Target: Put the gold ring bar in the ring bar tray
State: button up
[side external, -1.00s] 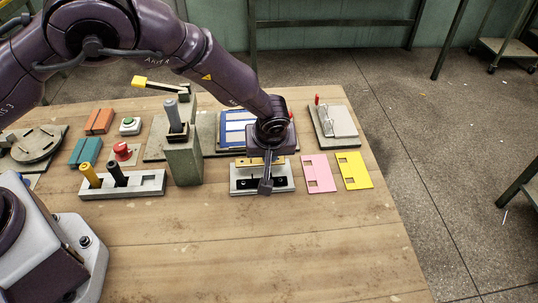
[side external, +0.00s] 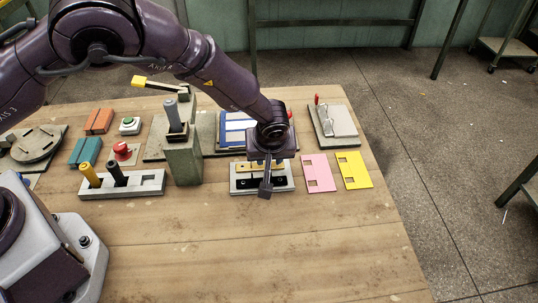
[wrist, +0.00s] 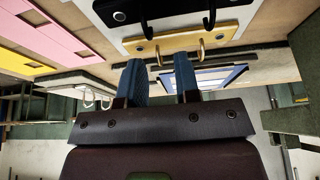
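The gold ring bar (side external: 262,167) lies in the rear part of the ring bar tray (side external: 287,186), a pale tray, behind a black ring bar (side external: 250,184). In the wrist view, the gold bar (wrist: 190,42) has two small rings and runs along the tray edge, parallel to the black bar (wrist: 172,14). My gripper (wrist: 158,60) has its two blue fingers spread, with a gap between the tips, close to the gold bar. One ring shows in that gap, touching neither finger. Whether the bar is fully seated is hard to tell.
A pink plate (side external: 318,172) and a yellow plate (side external: 353,169) lie right of the tray. A tall grey-green block (side external: 184,160) stands left of it. A blue-and-white panel (side external: 233,128) is behind. The wooden table (side external: 240,250) in front is clear.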

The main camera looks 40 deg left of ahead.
jog(key=v, duration=1.1)
jog(key=shift+r, duration=0.2)
jog(key=s+a+r+m+h, duration=0.2)
jog(key=s+a+r, duration=0.2)
jog(key=a+r, duration=0.3)
jog(key=s+a+r+m+h, duration=0.1)
jog(key=s+a+r, duration=0.25)
jog(key=r, duration=0.55)
jog(key=s+a+r+m+t, duration=0.1)
jog(key=s+a+r+m, duration=0.2)
jog(key=s, duration=0.5)
jog(key=s+a+r+m+t, duration=0.1)
jog(key=s+a+r+m, duration=0.1)
jog(key=s, duration=0.6)
jog(key=a+m, duration=0.1)
jog(key=a, duration=0.1)
jog(key=shift+s+a+r, duration=0.35)
jog(key=shift+a+r, duration=0.05)
